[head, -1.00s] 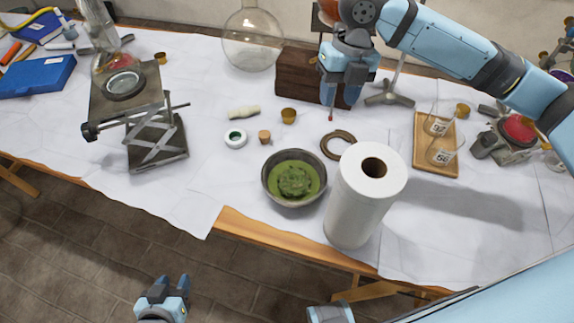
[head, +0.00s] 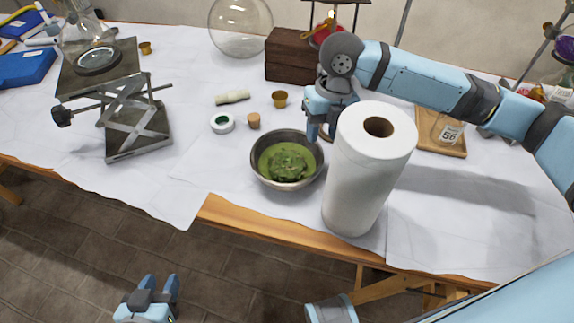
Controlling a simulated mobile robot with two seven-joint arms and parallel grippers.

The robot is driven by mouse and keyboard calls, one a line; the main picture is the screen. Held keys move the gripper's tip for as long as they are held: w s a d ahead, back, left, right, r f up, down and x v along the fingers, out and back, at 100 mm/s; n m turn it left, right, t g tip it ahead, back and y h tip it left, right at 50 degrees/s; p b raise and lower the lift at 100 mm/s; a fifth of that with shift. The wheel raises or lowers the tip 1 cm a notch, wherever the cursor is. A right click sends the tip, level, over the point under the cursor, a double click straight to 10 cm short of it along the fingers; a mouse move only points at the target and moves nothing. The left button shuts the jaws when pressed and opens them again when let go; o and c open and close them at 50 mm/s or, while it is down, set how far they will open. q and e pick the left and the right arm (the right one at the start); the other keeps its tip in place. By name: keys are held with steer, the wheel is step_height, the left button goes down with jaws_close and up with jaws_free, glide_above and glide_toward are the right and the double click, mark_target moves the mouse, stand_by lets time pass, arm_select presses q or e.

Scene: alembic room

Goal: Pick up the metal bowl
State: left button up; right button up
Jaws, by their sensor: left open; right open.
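The metal bowl (head: 259,177) stands upright near the table's front edge, with green contents inside. My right gripper (head: 318,136) is just behind the bowl's right rim, pointing down, and is open. Whether a finger touches the rim cannot be told; part of the gripper is hidden by the paper roll. My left gripper (head: 157,284) is open and empty at the bottom of the head view, over the floor in front of the table, well away from the bowl.
A tall white paper roll (head: 360,180) stands close to the bowl's right. A green-and-white tape roll (head: 222,123), a cork (head: 253,121) and a small brass cup (head: 279,99) lie behind it. A lab jack (head: 135,125) stands left. The cloth left of the bowl is clear.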

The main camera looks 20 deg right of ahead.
mark_target(318, 149)
steer(key=f, duration=0.2)
steer(key=f+b, duration=0.2)
steer(key=f, duration=0.1)
steer(key=shift+s+a+f, duration=0.1)
steer(key=shift+a+f, duration=0.25)
steer(key=shift+r, duration=0.1)
jaws_close()
